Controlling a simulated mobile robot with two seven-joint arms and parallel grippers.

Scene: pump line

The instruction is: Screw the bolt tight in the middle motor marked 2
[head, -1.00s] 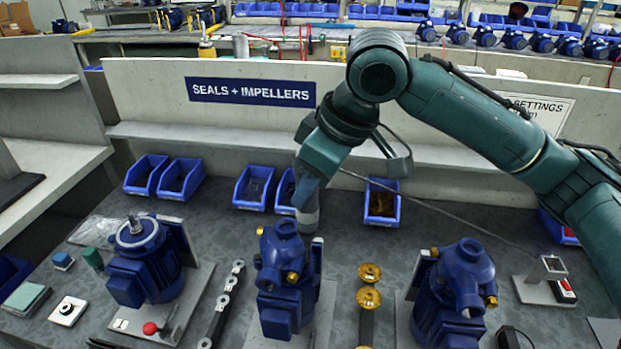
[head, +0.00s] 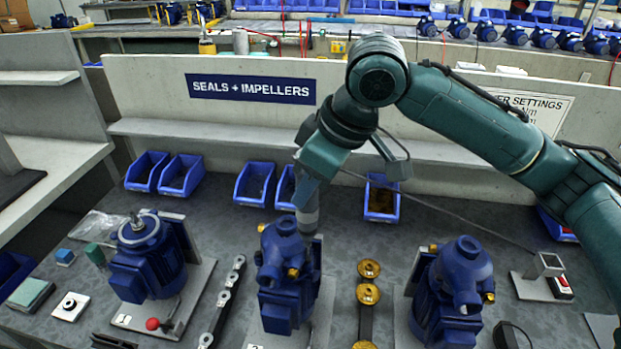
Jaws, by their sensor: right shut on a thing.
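The middle blue motor (head: 277,285) stands on a grey plate whose front mark is partly cut off at the bottom edge. The bolt is not visible; it is hidden behind the motor or by my gripper. My right gripper (head: 307,213) reaches down at the back right of the middle motor's top. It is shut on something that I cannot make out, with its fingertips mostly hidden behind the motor. My left gripper is not in view.
The left motor (head: 146,262) and right motor (head: 449,290) stand on either side. Between them lie a dark bar with metal parts (head: 228,298) and gold impellers (head: 368,294). Blue bins (head: 181,176) line the back wall. A small stand (head: 541,276) is at right.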

